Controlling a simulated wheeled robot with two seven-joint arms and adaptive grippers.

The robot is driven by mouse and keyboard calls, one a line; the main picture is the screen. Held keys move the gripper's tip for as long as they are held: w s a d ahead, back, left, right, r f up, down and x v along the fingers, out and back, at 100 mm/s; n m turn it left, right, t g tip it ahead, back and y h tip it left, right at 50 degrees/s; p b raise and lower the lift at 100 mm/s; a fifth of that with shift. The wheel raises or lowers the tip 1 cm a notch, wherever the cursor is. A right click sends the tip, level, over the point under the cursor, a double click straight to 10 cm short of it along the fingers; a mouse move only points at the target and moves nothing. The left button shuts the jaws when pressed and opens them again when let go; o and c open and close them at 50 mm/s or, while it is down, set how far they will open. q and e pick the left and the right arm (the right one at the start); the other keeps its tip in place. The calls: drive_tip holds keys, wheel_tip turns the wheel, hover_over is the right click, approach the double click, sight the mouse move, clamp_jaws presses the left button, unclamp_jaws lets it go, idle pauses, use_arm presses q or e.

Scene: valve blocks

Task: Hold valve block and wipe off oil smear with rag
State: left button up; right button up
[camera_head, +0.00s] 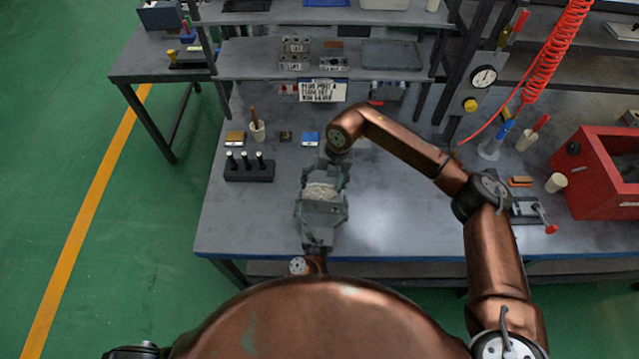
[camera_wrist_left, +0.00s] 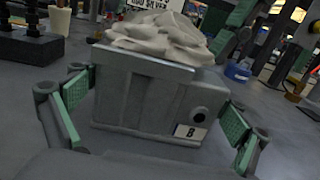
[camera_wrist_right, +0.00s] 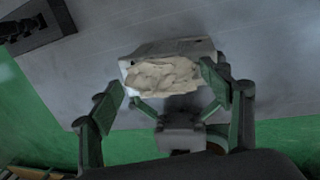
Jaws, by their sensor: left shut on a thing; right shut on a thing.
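The grey valve block (camera_wrist_left: 145,90) stands on the workbench in the left wrist view, with a "B" label low on its near face. My left gripper (camera_wrist_left: 148,125) has its green-padded fingers around it, one on each side. The pale crumpled rag (camera_wrist_right: 162,76) lies on the block's top, and it also shows in the head view (camera_head: 320,190). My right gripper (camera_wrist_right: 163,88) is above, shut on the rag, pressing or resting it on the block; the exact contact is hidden. No oil smear is visible; the rag covers most of the top.
A black holder (camera_head: 248,172) with several upright pegs stands left of the block. A cup with a brush (camera_head: 257,131) and small boxes are behind it. A shelf (camera_head: 320,72) spans the back. A red toolbox (camera_head: 592,180) stands far right.

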drive_tip(key=shift+f, duration=0.1)
drive_tip(key=shift+w+a, duration=0.1)
drive_tip(key=shift+a, duration=1.05)
drive_tip(key=shift+d, duration=1.2)
drive_tip(key=shift+a, duration=0.6)
idle(0.9)
drive_tip(key=shift+r, duration=3.65)
